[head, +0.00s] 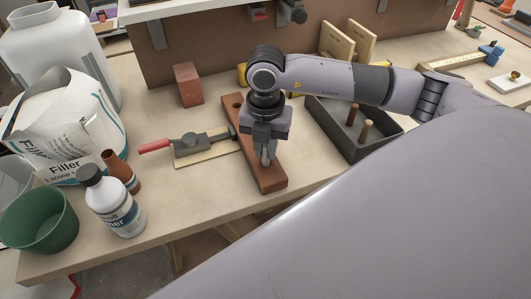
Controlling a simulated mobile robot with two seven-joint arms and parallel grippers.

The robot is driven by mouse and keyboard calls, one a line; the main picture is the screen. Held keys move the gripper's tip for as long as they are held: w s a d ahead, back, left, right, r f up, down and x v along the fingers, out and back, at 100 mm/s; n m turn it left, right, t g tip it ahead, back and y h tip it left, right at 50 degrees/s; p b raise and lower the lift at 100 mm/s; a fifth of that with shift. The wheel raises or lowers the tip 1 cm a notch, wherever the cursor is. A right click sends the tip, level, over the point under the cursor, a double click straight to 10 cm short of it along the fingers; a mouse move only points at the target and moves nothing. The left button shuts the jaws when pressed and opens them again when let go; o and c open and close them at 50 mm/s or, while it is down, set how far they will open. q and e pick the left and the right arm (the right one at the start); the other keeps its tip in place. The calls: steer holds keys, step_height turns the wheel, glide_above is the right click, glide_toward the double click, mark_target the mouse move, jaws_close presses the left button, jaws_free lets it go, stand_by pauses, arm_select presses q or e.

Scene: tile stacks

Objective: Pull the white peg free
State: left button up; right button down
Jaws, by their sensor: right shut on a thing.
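My right gripper (266,158) points straight down over the reddish-brown wooden block (270,183). It is shut on the white peg, which is mostly hidden between the fingers. I cannot tell whether the peg's lower end still sits in the block. The block lies lengthwise on the bench, with a dark hole showing near its far end. My left gripper is not in view.
Left of the block, a red-handled toggle clamp (195,140) sits on a thin board. Right of it is a dark grey tray (378,148) with wooden pegs. A red-brown block (188,85) stands behind. A white bottle (113,205) and green pot (40,222) stand front left.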

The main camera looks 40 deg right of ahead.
steer(key=shift+r+p, duration=0.55)
steer(key=shift+r, duration=0.3)
stand_by(0.6)
steer(key=shift+r+p, duration=1.05)
steer(key=shift+r, duration=0.4)
steer(key=shift+r+p, duration=0.4)
steer(key=shift+r, duration=1.1)
steer(key=shift+d, duration=0.15)
